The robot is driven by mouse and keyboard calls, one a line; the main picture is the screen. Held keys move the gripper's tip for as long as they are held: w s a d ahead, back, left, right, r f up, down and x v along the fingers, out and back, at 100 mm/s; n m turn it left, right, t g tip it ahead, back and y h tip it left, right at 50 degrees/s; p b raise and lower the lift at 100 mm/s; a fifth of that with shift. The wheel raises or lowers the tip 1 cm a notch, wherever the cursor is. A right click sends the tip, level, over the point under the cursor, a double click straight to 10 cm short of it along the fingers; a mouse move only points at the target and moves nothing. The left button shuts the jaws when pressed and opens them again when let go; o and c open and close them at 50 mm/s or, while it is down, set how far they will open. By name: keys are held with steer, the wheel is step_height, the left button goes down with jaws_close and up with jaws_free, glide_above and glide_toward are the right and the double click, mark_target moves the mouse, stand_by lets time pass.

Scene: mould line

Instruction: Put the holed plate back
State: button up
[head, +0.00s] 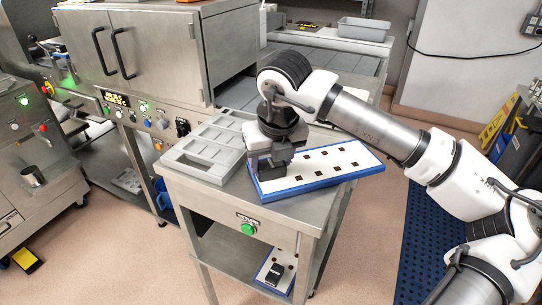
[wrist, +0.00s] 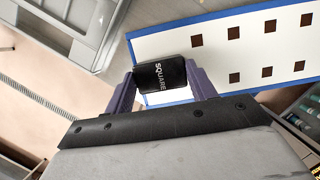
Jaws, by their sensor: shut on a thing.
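The holed plate (head: 325,162) is a white board with a blue edge and rows of dark square holes. It also shows in the wrist view (wrist: 270,55), reaching out of the picture on the right. My gripper (head: 270,168) is at the plate's left end. In the wrist view my gripper (wrist: 163,82) has its two purple fingers closed on the plate's black handle (wrist: 160,74), marked SQUARE. The plate lies over the right part of the steel table (head: 235,195) and juts past its right edge. I cannot tell whether it touches the top.
A grey moulded tray (head: 207,158) lies on the table's left, close to the plate. A second holed plate (head: 282,272) with a black handle lies on the lower shelf. A steel cabinet machine (head: 160,55) stands behind left. A blue mat (head: 425,235) lies on the floor at right.

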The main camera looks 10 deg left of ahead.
steer(key=shift+f+b, duration=0.15)
steer(key=shift+b, duration=0.15)
steer(key=o, duration=1.7)
steer(key=shift+c, duration=0.2)
steer(key=shift+r, duration=0.2)
